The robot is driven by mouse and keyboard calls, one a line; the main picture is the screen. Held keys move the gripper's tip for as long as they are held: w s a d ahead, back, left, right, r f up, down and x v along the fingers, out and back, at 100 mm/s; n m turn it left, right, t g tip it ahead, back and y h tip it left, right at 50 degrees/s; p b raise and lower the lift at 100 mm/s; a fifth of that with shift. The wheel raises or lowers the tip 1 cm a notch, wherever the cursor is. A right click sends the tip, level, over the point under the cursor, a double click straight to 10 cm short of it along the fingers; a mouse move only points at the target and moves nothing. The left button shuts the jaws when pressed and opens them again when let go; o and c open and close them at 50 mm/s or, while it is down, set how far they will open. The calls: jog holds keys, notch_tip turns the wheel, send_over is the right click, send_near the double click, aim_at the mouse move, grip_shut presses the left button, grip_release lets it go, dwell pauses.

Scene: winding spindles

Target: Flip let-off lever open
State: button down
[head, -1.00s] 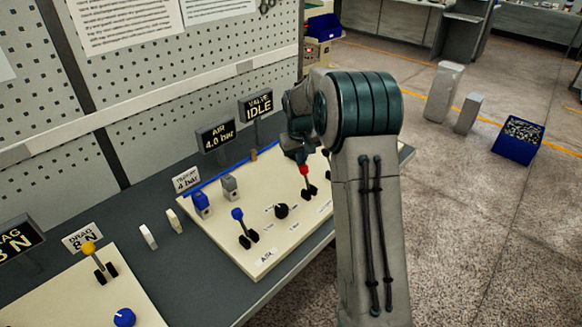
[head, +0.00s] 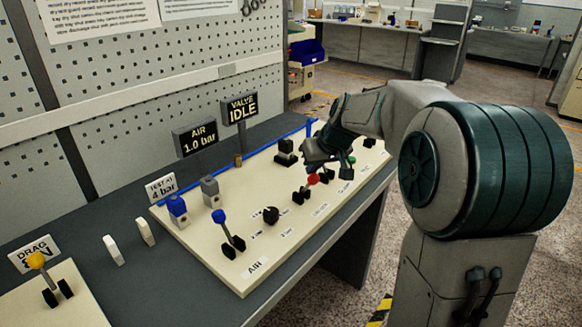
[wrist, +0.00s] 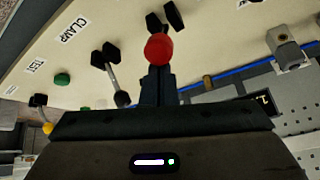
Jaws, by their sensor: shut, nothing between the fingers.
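The lever with a red ball knob (head: 312,180) stands on the cream panel, tilted toward the right, its black pivot at its lower left. I take it for the let-off lever, though the label near it is too small to read. In the wrist view the red knob (wrist: 159,48) is right at the tips of my gripper (wrist: 158,78), in front of its shut, empty fingers. I cannot tell whether they touch it. In the head view my gripper (head: 317,167) is just above the knob, its tips partly hidden.
The AIR display (head: 199,139) reads 1.0 bar and the VALVE display (head: 240,109) reads IDLE. A blue-knobbed AIR lever (head: 221,217) and a black knob (head: 271,215) stand to the left. In the wrist view a dark lever (wrist: 112,75) beside the CLAMP label is close to my fingers.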

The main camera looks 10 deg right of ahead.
jog(key=shift+s+d+f+b, duration=0.25)
jog(key=shift+f+b, duration=0.05)
jog(key=shift+s+d+f, duration=0.15)
jog(key=shift+d+f, duration=0.05)
jog(key=shift+d, duration=0.05)
jog(key=shift+r, duration=0.1)
jog(key=w+r+p, duration=0.3)
jog(key=w, duration=0.1)
jog(key=s+d+r+b, duration=0.1)
jog(key=s+d+r, duration=0.1)
jog(key=s+r, duration=0.3)
jog(key=shift+s+d+r, duration=0.3)
jog(key=shift+s+r, duration=0.05)
jog(key=shift+s, duration=0.65)
jog(key=shift+s, duration=0.1)
